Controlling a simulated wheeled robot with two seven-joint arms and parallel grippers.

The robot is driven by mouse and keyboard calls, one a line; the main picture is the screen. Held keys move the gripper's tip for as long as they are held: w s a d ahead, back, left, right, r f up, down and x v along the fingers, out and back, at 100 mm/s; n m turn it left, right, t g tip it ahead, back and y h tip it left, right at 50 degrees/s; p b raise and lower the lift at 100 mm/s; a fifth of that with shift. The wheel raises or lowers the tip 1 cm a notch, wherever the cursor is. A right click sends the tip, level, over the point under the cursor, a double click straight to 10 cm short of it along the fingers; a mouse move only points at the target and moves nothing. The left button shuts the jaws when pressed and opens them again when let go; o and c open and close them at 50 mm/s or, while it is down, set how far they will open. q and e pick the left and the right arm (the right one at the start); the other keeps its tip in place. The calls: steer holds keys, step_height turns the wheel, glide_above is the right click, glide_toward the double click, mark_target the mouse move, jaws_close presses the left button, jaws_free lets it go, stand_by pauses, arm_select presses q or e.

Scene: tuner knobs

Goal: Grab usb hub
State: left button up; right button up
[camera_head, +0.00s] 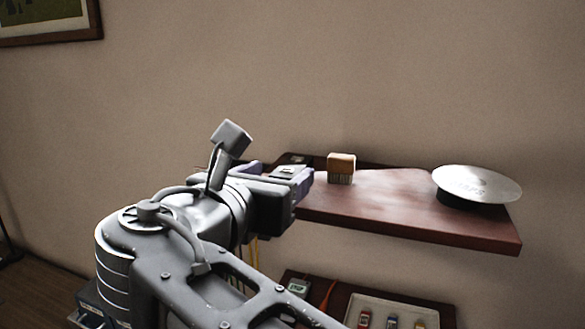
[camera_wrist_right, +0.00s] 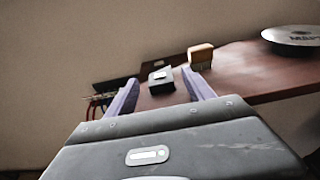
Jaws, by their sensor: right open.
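A small black box with a pale patch on top, which looks like the usb hub (camera_wrist_right: 161,80), lies on the left part of the brown shelf in the right wrist view. My right gripper (camera_wrist_right: 160,98) is open, with its two purple fingers pointing toward the box. The box appears between and just beyond the fingertips; I cannot tell whether either finger touches it. In the head view my right gripper (camera_head: 283,178) is at the shelf's left end and partly hides that area. My left gripper is not in view.
A tan-topped brush-like block (camera_head: 341,167) stands just right of the gripper. A silver disc (camera_head: 476,184) sits at the right end of the shelf (camera_head: 400,216). A pale tray (camera_head: 368,303) with small coloured items is below. The shelf's middle is clear.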

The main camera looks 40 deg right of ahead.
mark_target(285, 171)
steer(key=p+x, duration=0.1)
steer(key=x, duration=0.3)
steer(key=shift+w+d, duration=0.1)
steer(key=shift+d, duration=0.05)
stand_by(0.4)
jaws_close()
stand_by(0.5)
